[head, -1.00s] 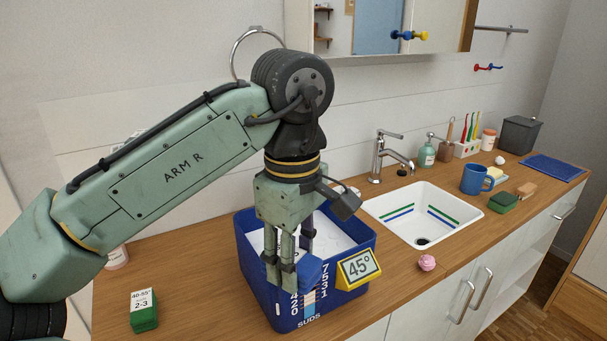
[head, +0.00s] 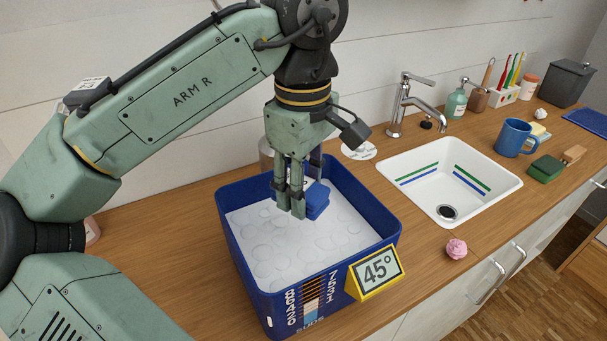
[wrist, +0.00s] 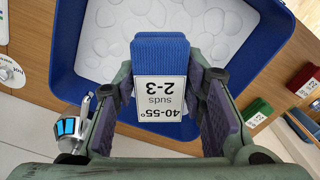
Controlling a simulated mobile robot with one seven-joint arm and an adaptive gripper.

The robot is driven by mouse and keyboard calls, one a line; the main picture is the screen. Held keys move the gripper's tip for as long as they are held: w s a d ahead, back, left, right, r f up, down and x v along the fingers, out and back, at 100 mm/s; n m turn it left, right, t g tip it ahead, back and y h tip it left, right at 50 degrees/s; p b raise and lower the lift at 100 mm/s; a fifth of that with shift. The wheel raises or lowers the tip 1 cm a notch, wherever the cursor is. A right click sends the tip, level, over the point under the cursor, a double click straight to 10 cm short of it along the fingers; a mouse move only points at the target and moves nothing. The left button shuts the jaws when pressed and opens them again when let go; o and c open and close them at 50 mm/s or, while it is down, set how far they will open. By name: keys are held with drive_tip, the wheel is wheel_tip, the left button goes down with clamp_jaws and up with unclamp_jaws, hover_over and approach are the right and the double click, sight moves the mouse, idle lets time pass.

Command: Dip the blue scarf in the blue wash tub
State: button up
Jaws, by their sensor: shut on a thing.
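The blue scarf (head: 317,203) is a small folded block. My gripper (head: 298,205) is shut on it, inside the outline of the blue wash tub (head: 245,270). The wrist view shows the scarf (wrist: 160,52) between my fingers, with a white label reading 40-55°, suds, 2-3. White suds (head: 270,255) fill the tub. Whether the scarf's lower edge touches the suds I cannot tell. A yellow-framed display (head: 375,272) on the tub reads 45°. A numbered suds scale (head: 312,300) is on its front wall, with a light blue bar low on it.
A white sink (head: 445,205) with a tap (head: 405,105) lies right of the tub. A pink ball-like thing (head: 456,248) sits near the counter's front edge. A blue mug (head: 514,138) and green block (head: 546,168) stand beyond. The wrist view shows labelled red (wrist: 302,78) and green (wrist: 257,110) blocks.

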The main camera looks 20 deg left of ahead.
wheel_tip(320, 180, down, 15)
drive_tip(key=b, duration=0.8)
drive_tip(key=shift+w+b, duration=0.1)
drive_tip(key=shift+b, duration=0.3)
drive_tip(key=shift+a, duration=0.25)
drive_tip(key=shift+a+p, duration=0.3)
drive_tip(key=shift+a, duration=0.05)
drive_tip(key=shift+d, duration=0.2)
drive_tip(key=shift+d+p, duration=0.3)
drive_tip(key=shift+d, duration=0.1)
drive_tip(key=shift+d, duration=0.1)
drive_tip(key=shift+d+p, duration=0.35)
drive_tip(key=shift+d, duration=0.1)
drive_tip(key=shift+a, duration=0.1)
